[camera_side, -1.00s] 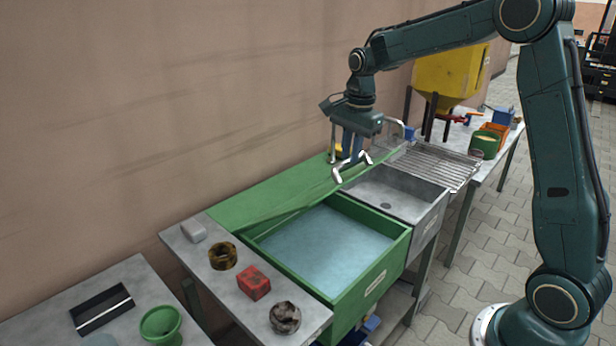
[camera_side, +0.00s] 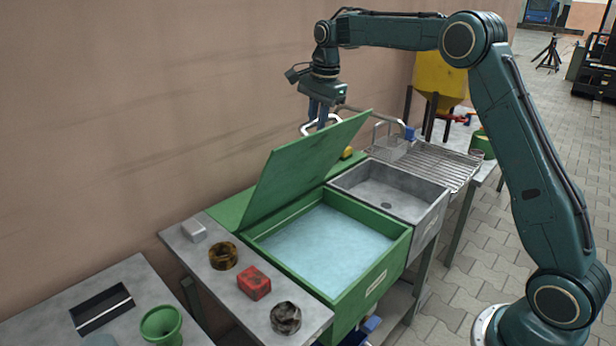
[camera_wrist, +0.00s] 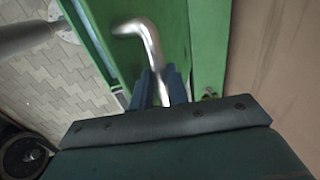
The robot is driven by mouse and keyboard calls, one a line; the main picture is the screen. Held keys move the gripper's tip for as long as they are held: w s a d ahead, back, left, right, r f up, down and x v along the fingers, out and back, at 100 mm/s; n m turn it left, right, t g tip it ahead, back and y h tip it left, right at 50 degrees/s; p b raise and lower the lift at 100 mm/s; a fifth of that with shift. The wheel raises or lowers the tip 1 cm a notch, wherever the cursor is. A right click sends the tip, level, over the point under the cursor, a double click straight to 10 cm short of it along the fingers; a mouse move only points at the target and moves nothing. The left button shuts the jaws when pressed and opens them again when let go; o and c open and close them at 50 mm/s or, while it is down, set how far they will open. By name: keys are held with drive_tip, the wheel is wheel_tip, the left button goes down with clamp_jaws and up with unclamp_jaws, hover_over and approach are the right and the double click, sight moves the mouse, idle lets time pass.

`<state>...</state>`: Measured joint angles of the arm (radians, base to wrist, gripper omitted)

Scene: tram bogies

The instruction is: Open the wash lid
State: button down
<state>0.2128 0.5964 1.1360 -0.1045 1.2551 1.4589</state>
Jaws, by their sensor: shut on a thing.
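The green wash lid (camera_side: 307,168) stands tilted up steeply at the back of the green wash tank (camera_side: 395,256), hinged along the wall side. The tank is uncovered and pale blue liquid (camera_side: 328,240) shows in it. My gripper (camera_side: 318,122) is at the raised top edge of the lid, shut on the metal handle (camera_side: 306,127). In the wrist view the bent silver handle (camera_wrist: 146,42) runs down between my blue fingers (camera_wrist: 158,88), with the green lid (camera_wrist: 172,22) behind it. The part of the handle between the fingers is partly hidden.
A grey sink (camera_side: 385,190) and a wire rack (camera_side: 430,163) adjoin the tank on the right. A rusty ring (camera_side: 223,255), a red block (camera_side: 254,283) and a round metal part (camera_side: 286,318) lie on the left bench. The wall is close behind the lid.

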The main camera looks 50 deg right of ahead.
drive_tip(key=shift+w+d+r, duration=0.1)
drive_tip(key=shift+w+r, duration=0.1)
drive_tip(key=shift+w, duration=0.8)
drive_tip(key=shift+w+d+r, duration=0.1)
drive_tip(key=shift+w+r, duration=0.1)
drive_tip(key=shift+w, duration=0.8)
drive_tip(key=c, duration=1.4)
unclamp_jaws()
drive_tip(key=shift+o, duration=0.2)
drive_tip(key=shift+r, duration=0.1)
drive_tip(key=shift+s+a, duration=0.1)
